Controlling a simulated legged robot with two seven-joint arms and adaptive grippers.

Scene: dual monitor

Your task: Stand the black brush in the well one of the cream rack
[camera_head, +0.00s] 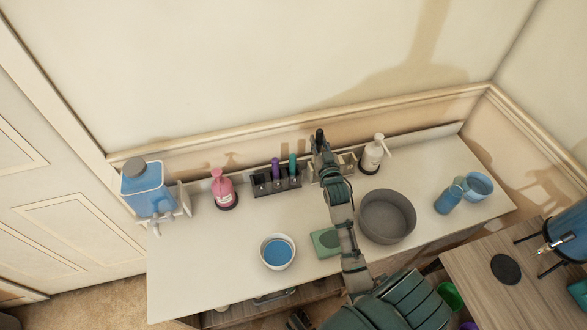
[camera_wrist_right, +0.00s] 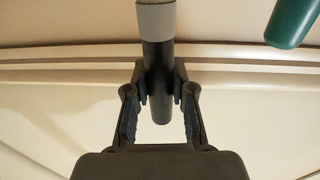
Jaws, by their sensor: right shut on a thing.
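My right gripper (camera_head: 320,148) is at the back of the counter, shut on the black brush (camera_head: 319,135). In the right wrist view the black brush (camera_wrist_right: 158,58) stands between the two fingers (camera_wrist_right: 160,92), with its grey collar at the top edge of the picture. The cream rack (camera_head: 347,161) stands against the back wall, just right of and below the gripper. My arm hides part of it, and I cannot make out its wells clearly. The brush shows above the rack's left side. My left gripper is not in view.
A dark rack (camera_head: 262,188) with purple and teal handles stands left of the cream rack. A white pump bottle (camera_head: 372,156) is close on its right. A grey basin (camera_head: 387,216), green sponge (camera_head: 325,243) and white bowl (camera_head: 277,252) lie nearer. A teal handle (camera_wrist_right: 290,22) shows in the wrist view.

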